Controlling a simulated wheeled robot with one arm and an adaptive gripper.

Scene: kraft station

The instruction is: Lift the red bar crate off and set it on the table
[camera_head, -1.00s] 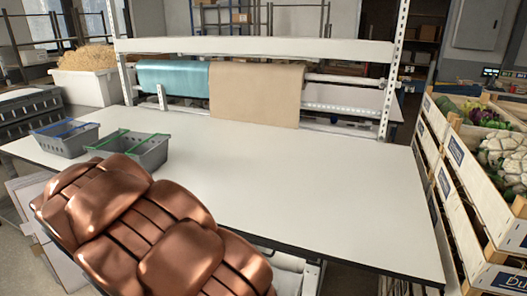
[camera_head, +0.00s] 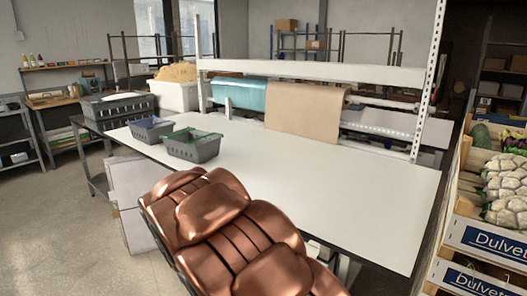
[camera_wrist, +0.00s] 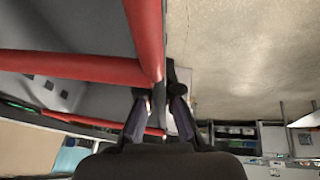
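The red bar crate (camera_wrist: 85,66) shows close up in the wrist view: red bars along its rim and a grey wall with holes. It is cut off by the frame. It does not show in the head view. My gripper (camera_wrist: 164,100) is at the crate's corner. Its two dark fingers appear to straddle the rim and close on it; the exact contact is partly hidden. The table (camera_head: 330,187) has a broad white top. A grey crate with blue bars (camera_head: 150,131) and one with green bars (camera_head: 193,147) stand side by side at its left end.
My copper-coloured arm fills the lower middle of the head view. Paper rolls, teal (camera_head: 240,93) and brown (camera_head: 303,110), hang at the table's back. Vegetable crates (camera_head: 490,238) are stacked at right. The table's middle is bare. Open floor (camera_head: 75,225) lies at left.

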